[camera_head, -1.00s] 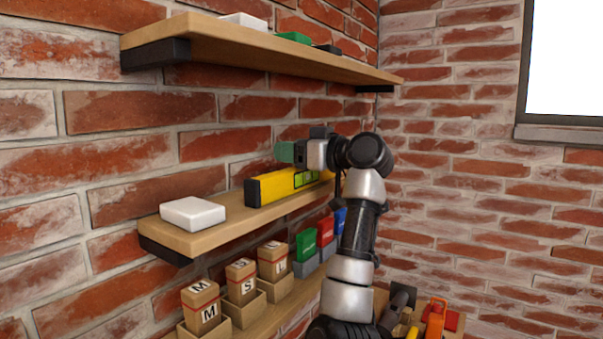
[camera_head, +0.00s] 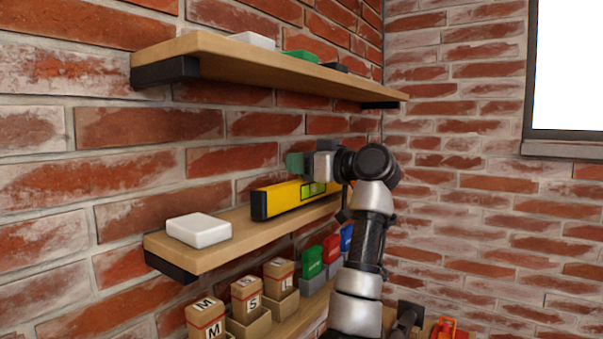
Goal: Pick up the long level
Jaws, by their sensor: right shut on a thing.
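The long level (camera_head: 285,198) is a yellow bar with a black end cap and a greenish window. It lies lengthwise along the middle shelf (camera_head: 215,255), close to the brick wall. My right gripper (camera_head: 322,176) comes over it from the right and is shut on its upper part toward the far end. My wrist and arm hide that far end and the fingertips. The level looks horizontal; I cannot tell whether there is a gap under it. My left gripper is not in view.
A white box (camera_head: 198,229) sits at the near end of the middle shelf. An upper shelf (camera_head: 260,69) with small items hangs above the gripper. Below, a lower shelf (camera_head: 300,318) carries several bins with brown boxes (camera_head: 246,294) and coloured packs (camera_head: 312,262). Open space lies right of my arm.

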